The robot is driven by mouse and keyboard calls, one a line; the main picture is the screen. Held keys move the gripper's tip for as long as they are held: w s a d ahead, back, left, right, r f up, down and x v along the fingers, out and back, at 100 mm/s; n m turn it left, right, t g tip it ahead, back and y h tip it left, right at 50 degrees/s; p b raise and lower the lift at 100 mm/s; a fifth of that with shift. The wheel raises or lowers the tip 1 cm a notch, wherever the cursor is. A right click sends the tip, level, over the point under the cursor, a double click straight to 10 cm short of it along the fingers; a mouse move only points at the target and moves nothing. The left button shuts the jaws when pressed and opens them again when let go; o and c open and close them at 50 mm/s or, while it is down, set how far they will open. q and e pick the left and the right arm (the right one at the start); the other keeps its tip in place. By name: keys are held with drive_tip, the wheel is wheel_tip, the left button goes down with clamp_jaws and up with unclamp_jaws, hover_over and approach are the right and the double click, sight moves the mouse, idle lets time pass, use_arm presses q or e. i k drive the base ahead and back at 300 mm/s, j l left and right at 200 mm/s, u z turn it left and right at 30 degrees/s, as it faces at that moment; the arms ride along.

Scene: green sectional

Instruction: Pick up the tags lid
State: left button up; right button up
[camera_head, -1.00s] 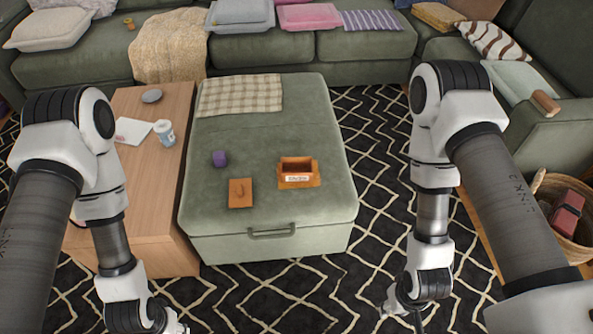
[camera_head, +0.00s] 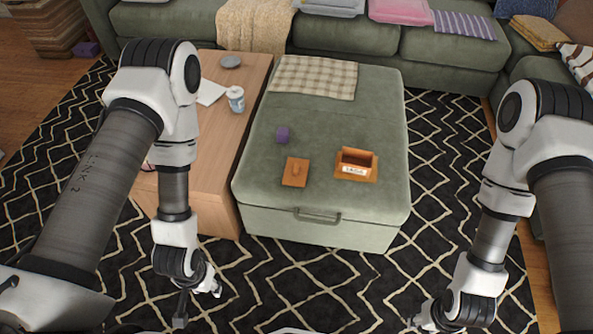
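A flat orange-brown lid (camera_head: 295,172) with a small raised handle lies on the green ottoman (camera_head: 318,112), left of centre. An open box (camera_head: 356,164) of the same colour, with a white label on its front, stands to the right of it. The label is too small to read surely. My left gripper (camera_head: 199,304) is low in front of the ottoman, its fingers apart and empty, well away from the lid. My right gripper (camera_head: 424,321) is at the bottom edge, partly cut off, also far from the lid; its fingers are unclear.
A wooden table (camera_head: 234,137) with a cup (camera_head: 236,99) adjoins the ottoman's left side. Patterned rug (camera_head: 449,170) lies open to the right.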

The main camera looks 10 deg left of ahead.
sight(295, 169)
drive_tip(key=i+l+u, duration=0.15)
drive_tip(key=i+l, duration=0.15)
drive_tip(key=i+l+u, duration=0.15)
drive_tip(key=i+l, duration=0.15)
drive_tip(key=l, duration=0.15)
drive_tip(key=i+l+u, duration=0.2)
drive_tip(key=l, duration=0.2)
drive_tip(key=i+l+u, duration=0.15)
drive_tip(key=i+l, duration=0.15)
drive_tip(key=l, duration=0.15)
